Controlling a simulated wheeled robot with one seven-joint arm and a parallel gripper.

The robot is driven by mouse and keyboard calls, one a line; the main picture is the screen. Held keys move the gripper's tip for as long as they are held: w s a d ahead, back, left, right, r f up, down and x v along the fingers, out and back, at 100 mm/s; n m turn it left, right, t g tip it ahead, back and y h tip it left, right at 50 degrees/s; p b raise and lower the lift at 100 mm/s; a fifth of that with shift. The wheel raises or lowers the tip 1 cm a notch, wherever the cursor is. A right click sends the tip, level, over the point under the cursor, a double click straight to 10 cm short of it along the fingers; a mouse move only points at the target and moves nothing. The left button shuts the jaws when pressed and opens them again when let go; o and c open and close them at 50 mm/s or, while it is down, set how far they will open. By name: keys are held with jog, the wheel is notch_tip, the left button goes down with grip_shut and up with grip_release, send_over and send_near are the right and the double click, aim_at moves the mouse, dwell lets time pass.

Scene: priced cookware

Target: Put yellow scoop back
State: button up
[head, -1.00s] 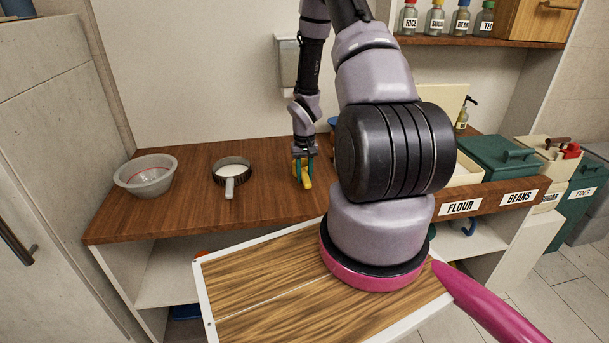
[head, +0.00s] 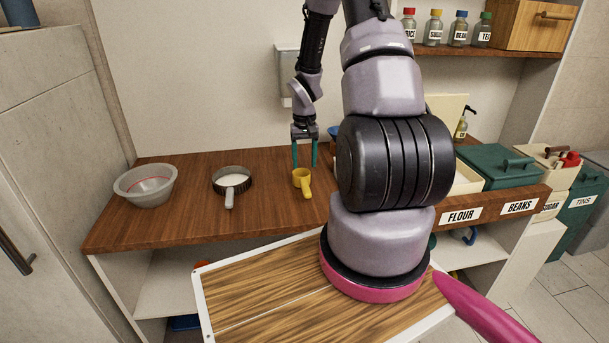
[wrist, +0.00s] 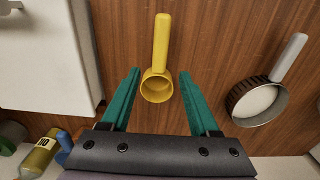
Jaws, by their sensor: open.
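The yellow scoop (head: 302,180) stands on the wooden counter, right of the metal cup with white contents, its handle pointing toward the front. My gripper (head: 304,160) is just above and behind the scoop, pointing down, with its teal fingers apart and nothing between them that it holds. In the wrist view the scoop (wrist: 157,85) shows its round bowl ahead of and between the open fingers (wrist: 157,88), with its handle extending away. The scoop and fingers look apart.
A metal cup with a grey handle (head: 231,182) and a pale bowl (head: 146,186) stand to the left on the counter (head: 262,208). Bins labelled FLOUR (head: 461,215) and BEANS (head: 519,207) sit at right. Labelled jars (head: 435,28) line the upper shelf.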

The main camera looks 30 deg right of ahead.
jog(key=s+a+r+t, duration=0.2)
jog(key=s+a+r, duration=0.1)
jog(key=r, duration=1)
jog(key=s+a+r+t, duration=0.1)
jog(key=s+a+r, duration=0.15)
jog(key=r, duration=0.95)
jog(key=s+a+r+t+y, duration=0.1)
jog(key=s+a+r+t, duration=0.1)
jog(key=s+a+r, duration=0.2)
jog(key=s+a+r+m+t+y, duration=0.1)
jog(key=s+a+r, duration=0.3)
jog(key=s+r, duration=0.6)
jog(key=shift+s+a+t, duration=0.15)
jog(key=shift+s+t, duration=0.35)
jog(key=shift+s, duration=0.4)
